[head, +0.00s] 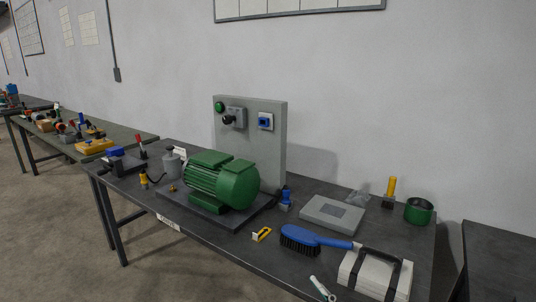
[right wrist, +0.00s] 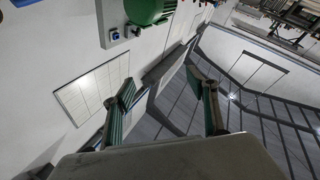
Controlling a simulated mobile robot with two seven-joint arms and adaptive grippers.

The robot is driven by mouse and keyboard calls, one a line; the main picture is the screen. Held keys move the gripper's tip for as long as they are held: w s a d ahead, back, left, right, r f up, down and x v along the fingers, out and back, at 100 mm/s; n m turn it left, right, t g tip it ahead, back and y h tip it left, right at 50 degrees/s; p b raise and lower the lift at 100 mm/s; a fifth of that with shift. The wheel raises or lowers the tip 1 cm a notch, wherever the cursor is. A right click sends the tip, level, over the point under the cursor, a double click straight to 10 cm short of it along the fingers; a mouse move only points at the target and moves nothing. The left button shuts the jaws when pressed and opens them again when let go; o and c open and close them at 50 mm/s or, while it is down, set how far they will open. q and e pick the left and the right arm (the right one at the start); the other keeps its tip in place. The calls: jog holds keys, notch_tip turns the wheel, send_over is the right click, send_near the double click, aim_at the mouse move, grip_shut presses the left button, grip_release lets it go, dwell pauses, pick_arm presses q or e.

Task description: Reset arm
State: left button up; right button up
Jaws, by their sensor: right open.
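My right gripper (right wrist: 165,92) shows in the right wrist view. Its two fingers with green pads stand wide apart, with nothing between them. It is in the air, and the view is tilted, with walls and panels behind the fingers. Neither gripper shows in the head view, and my left gripper is in no view. In the head view a green motor (head: 222,180) stands on a dark plate on the dark workbench (head: 225,235). The motor also shows at the top of the right wrist view (right wrist: 146,10), well away from the fingers.
A grey control panel (head: 250,140) stands behind the motor. On the bench's right are a flat grey box (head: 333,214), a blue brush (head: 318,238), a white case with dark straps (head: 374,274), and a green cup (head: 419,211). Other benches stand left (head: 140,137) and right (head: 500,250).

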jog(key=s+d+f+m+g+h, duration=0.2)
jog(key=s+d+f+h, duration=0.1)
jog(key=f, duration=0.7)
jog(key=s+d+f+m+g+h, duration=0.2)
jog(key=s+d+f, duration=0.4)
jog(key=f, duration=0.4)
jog(key=s+d+f+m+g+h, duration=0.3)
jog(key=s+f, duration=0.4)
jog(key=f, duration=0.3)
jog(key=shift+d+h+p, duration=0.3)
jog(key=shift+d+p, duration=0.05)
jog(key=shift+d, duration=0.3)
